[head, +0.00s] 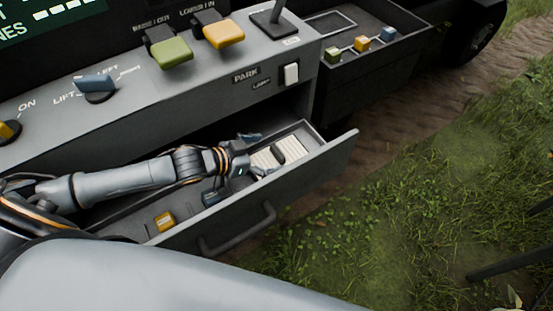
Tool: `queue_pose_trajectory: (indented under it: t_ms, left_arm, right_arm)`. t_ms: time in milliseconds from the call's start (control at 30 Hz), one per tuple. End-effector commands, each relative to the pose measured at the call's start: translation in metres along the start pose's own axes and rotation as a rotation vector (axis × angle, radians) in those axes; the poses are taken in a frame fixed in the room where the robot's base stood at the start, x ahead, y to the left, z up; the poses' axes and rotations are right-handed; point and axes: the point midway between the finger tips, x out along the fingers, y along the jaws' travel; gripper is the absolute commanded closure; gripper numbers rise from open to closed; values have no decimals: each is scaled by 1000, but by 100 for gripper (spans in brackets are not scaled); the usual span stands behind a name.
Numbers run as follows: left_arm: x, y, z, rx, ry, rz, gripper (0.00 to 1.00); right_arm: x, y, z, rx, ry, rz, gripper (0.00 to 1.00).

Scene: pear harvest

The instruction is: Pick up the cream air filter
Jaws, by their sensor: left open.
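The cream air filter (294,148) is a ribbed, pale block with a dark grip on top. It lies in the right end of the open lower drawer (330,153). My left gripper (262,153) reaches over the drawer from the left and is open. Its fingers are at the left side of the filter and partly cover it; I cannot tell whether they touch it. My right gripper is not in view.
A small yellow block (164,222) lies in the drawer's left part. The console with a green lever (171,52) and a yellow lever (223,34) overhangs the drawer. Another open drawer (375,70) holds several small coloured blocks. Grass lies to the right.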

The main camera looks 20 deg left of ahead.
Motion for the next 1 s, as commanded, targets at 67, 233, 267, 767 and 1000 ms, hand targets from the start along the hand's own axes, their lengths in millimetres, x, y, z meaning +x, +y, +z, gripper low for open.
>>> queue_pose_trajectory:
  t_ms: [67,233,267,767,1000]
  left_arm:
    - [12,-1,3,3,-6,-2,0]
    - [20,0,5,4,-11,-2,0]
    - [20,0,5,4,-10,-1,0]
    - [72,-2,1,3,-7,-1,0]
    - [71,-2,1,3,-7,-1,10]
  right_arm:
    - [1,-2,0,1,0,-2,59]
    - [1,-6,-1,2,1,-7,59]
    - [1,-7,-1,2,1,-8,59]
    - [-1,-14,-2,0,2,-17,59]
    - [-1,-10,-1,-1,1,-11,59]
